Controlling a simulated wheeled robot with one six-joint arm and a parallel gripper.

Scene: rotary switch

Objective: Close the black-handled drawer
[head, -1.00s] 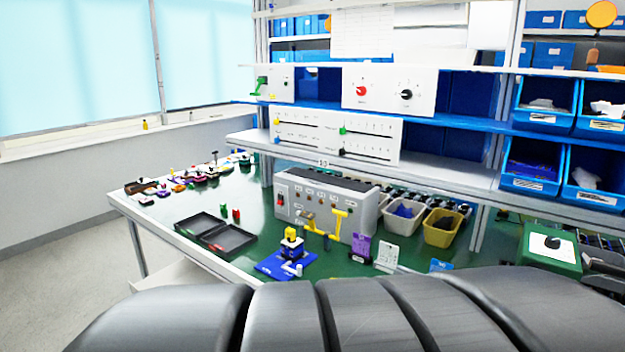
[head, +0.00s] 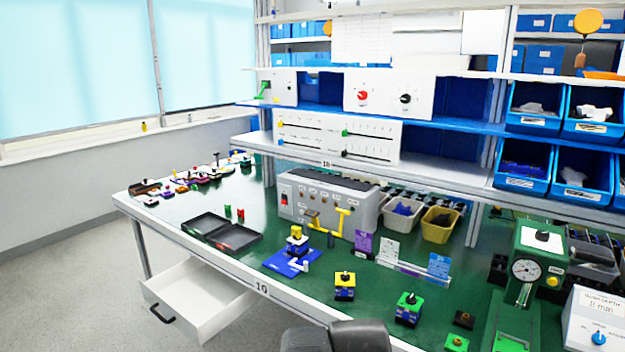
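The white drawer (head: 205,304) is pulled out under the left part of the green-topped workbench (head: 190,206) in the head view. Its black handle (head: 160,314) is on the front panel, facing lower left. The open inside of the drawer looks empty where it shows. The drawer stands clear of my arm, whose dark grey part shows at the bottom edge of the view, right of the drawer. My gripper is not in view.
The bench's front edge (head: 262,289) runs above the drawer. A black open tray (head: 244,238), a blue-based yellow fixture (head: 291,262) and a grey control box (head: 362,214) stand on the bench. The grey floor left of the drawer is clear.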

